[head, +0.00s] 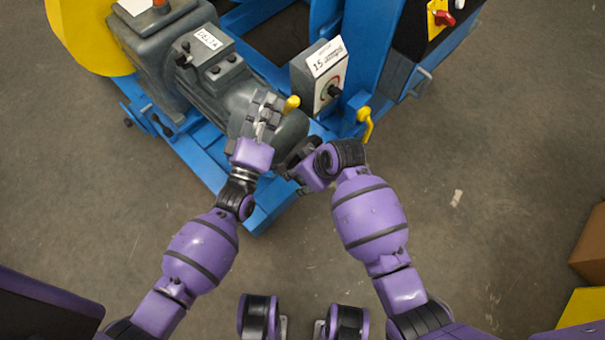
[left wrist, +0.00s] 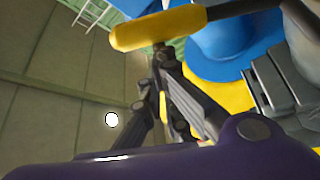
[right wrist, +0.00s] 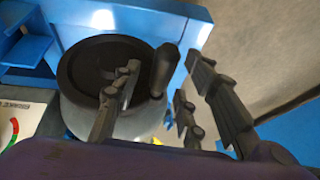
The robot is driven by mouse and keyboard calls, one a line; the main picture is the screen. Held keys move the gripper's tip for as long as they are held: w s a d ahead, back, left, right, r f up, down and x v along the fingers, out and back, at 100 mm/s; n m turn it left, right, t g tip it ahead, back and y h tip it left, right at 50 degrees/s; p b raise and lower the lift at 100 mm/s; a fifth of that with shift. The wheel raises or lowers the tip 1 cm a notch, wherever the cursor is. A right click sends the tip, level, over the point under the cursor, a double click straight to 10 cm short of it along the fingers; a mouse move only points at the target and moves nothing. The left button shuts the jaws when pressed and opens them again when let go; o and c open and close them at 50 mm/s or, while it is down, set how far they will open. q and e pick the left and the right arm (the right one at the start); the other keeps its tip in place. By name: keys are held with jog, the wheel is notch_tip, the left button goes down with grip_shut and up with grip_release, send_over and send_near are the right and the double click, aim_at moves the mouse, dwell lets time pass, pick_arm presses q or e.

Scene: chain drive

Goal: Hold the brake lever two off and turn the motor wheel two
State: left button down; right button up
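The brake lever's yellow grip (head: 292,103) sticks up beside the grey motor, just right of my left gripper (head: 264,108). In the left wrist view the grip (left wrist: 155,28) and its dark rod (left wrist: 238,11) lie across the fingertips. The left fingers are close together and look shut, with their tips at the grip's underside. The motor wheel, a dark disc (right wrist: 88,75), shows at the motor's end in the right wrist view, with a dark upright handle (right wrist: 163,70). My right gripper (right wrist: 162,82) is open with its fingers to either side of that handle. Contact is unclear.
A control box (head: 318,76) with a dial and a label stands behind the motor. Another yellow handle (head: 365,123) hangs at the blue frame to the right. Blue beams (head: 270,207) lie under the motor. The floor (head: 490,190) to the right is mostly clear.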

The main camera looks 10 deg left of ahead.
grip_shut()
jog(key=shift+w+d+r, duration=0.15)
jog(key=shift+w+d, duration=0.15)
dwell(0.6)
